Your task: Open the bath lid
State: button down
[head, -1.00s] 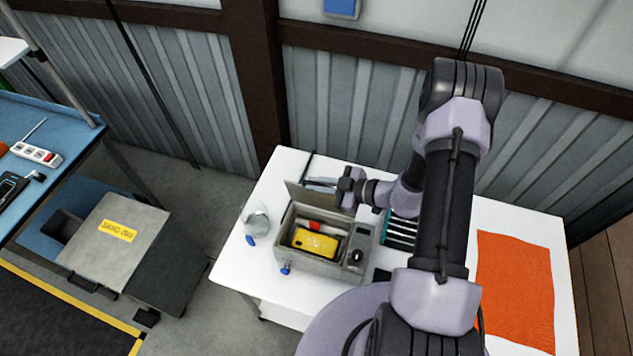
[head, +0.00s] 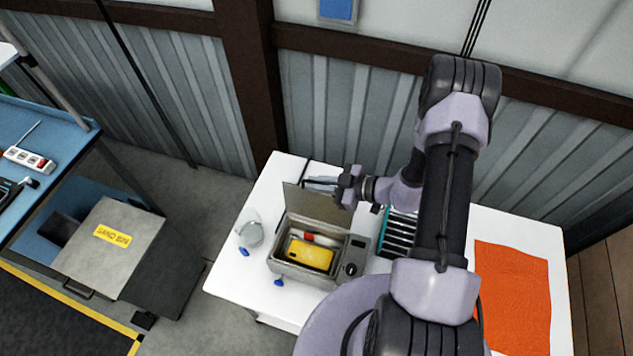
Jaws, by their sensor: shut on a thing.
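The bath (head: 300,273) is a grey box on the white table, with a control knob (head: 351,269) on its right part. Its lid (head: 318,205) stands raised along the back edge, and the basin is uncovered. Inside lie a yellow block (head: 310,255) and a red-and-white item (head: 320,239). My gripper (head: 322,184) is at the lid's upper edge, reaching in from the right, and is shut on the lid. The exact contact of the fingertips is small and partly hidden.
A clear glass vessel (head: 250,232) and small blue pieces (head: 278,282) are left of the bath. A teal-edged rack (head: 398,235) stands right of it, close to my arm. An orange mat (head: 512,295) lies at the table's right. A sand bin (head: 110,250) stands on the floor.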

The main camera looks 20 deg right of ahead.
jog(key=c, duration=1.5)
grip_release()
jog(key=b+v, duration=0.1)
jog(key=v, duration=1.6)
jog(key=shift+b, duration=0.35)
jog(key=shift+s+d, duration=0.1)
